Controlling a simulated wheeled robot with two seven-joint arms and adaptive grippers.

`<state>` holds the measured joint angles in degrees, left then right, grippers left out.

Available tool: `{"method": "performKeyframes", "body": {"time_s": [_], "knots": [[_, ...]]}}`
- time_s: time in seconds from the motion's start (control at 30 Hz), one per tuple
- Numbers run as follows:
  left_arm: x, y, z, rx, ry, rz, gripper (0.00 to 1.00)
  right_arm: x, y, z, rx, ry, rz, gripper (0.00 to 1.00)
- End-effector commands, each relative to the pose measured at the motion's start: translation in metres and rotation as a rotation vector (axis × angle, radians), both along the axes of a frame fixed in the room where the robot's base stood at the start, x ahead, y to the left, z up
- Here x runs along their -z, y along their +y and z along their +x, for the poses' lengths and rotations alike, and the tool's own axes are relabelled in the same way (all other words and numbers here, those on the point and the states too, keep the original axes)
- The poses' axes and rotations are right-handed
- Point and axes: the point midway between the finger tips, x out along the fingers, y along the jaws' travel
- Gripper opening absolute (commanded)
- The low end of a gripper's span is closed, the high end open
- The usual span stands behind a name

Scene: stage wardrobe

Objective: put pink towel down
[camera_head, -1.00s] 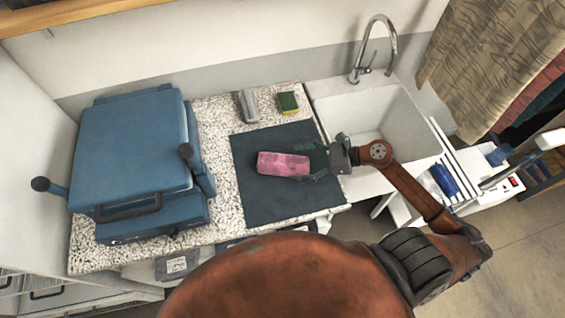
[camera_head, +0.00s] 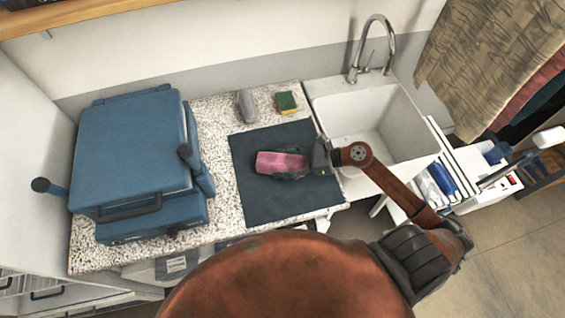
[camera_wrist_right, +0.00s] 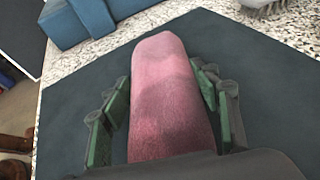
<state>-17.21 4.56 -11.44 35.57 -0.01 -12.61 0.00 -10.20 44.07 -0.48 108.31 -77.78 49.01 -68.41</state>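The pink towel (camera_head: 278,162), a rolled or folded bundle, lies on the dark mat (camera_head: 262,205) on the counter. My right gripper (camera_head: 290,165) reaches in from the right, low over the mat, with its fingers around the towel. In the right wrist view the towel (camera_wrist_right: 168,95) lies between the two green-padded fingers of the right gripper (camera_wrist_right: 165,105). The fingers stand close along both sides, with narrow gaps showing, so the gripper looks open. The towel's near end is hidden by the gripper's body. My left gripper is not in view.
A blue case-like machine (camera_head: 130,150) with handles stands at the left of the counter. A grey object (camera_head: 246,105) and a green-yellow sponge (camera_head: 287,102) lie behind the mat. A white sink (camera_head: 365,120) with a tap (camera_head: 372,45) is to the right.

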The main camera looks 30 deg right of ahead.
Motion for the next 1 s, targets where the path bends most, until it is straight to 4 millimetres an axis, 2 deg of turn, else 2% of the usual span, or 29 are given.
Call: {"method": "performKeyframes", "body": {"time_s": [0.37, 0.67, 0.87, 1.0], "knots": [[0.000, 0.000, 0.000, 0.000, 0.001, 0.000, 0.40, 0.000, 0.000, 0.000, 0.001, 0.000, 0.000, 0.27], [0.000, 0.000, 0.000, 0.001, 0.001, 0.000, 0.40, -0.006, 0.000, 0.000, 0.000, -0.002, -0.001, 0.27], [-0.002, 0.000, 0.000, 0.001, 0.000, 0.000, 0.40, -0.030, 0.000, 0.000, -0.002, -0.004, -0.004, 0.27], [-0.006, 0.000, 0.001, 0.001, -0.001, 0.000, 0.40, -0.055, 0.004, -0.021, -0.004, -0.002, -0.004, 0.27]]}}
